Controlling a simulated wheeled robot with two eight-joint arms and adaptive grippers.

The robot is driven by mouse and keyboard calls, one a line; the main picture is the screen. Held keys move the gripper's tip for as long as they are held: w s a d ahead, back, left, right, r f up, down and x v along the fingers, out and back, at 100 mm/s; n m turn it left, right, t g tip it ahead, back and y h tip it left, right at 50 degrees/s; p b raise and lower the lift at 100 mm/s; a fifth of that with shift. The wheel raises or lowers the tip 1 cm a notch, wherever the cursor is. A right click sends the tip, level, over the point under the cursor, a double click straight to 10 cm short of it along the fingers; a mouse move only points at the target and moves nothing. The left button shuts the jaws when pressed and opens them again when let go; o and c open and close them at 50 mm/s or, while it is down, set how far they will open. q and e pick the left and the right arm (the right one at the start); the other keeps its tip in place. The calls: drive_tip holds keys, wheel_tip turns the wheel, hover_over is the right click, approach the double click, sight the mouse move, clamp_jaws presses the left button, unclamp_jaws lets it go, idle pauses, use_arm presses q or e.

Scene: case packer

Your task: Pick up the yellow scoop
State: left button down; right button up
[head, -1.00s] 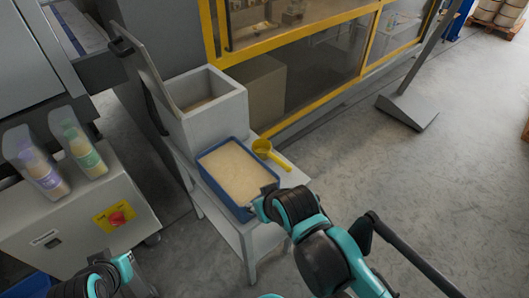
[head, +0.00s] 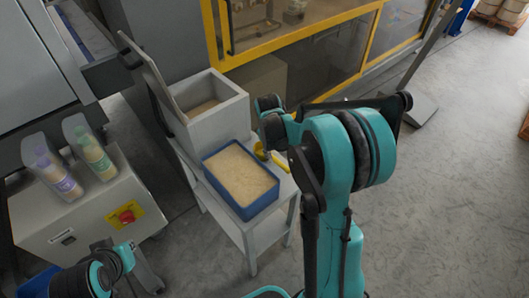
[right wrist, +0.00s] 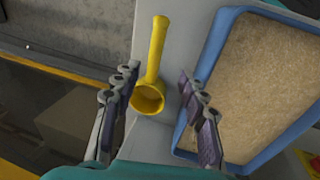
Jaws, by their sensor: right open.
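The yellow scoop (right wrist: 149,95) lies on the small grey table beside the blue tray, its cup toward my wrist and its handle pointing away in the right wrist view. In the head view the scoop (head: 281,160) is partly hidden by my right arm. My right gripper (right wrist: 155,85) is open, with one finger on each side of the scoop in the right wrist view; I see no contact. In the head view the right gripper (head: 270,115) is above the table's far side. My left arm shows at the lower left, but its fingers cannot be made out (head: 110,260).
The blue tray (head: 246,212) of pale grains stands on the grey table (head: 262,232), close beside the scoop. A grey open-lidded bin (head: 222,119) stands behind it. The yellow-framed machine (head: 290,45) is beyond. Open floor lies to the right.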

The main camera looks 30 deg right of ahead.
sight(280, 162)
drive_tip(key=shift+g, duration=0.3)
drive_tip(key=f, duration=0.1)
drive_tip(key=d+f, duration=0.1)
drive_tip(key=f, duration=0.1)
drive_tip(key=w+d+f+b, duration=0.1)
drive_tip(key=shift+f, duration=0.35)
drive_tip(key=f+b, duration=0.1)
drive_tip(key=f, duration=0.2)
drive_tip(key=f+b, duration=0.1)
drive_tip(key=f, duration=0.1)
drive_tip(key=shift+d+f+b, duration=0.15)
drive_tip(key=shift+d+b, duration=0.2)
drive_tip(key=shift+c, duration=0.4)
clamp_jaws()
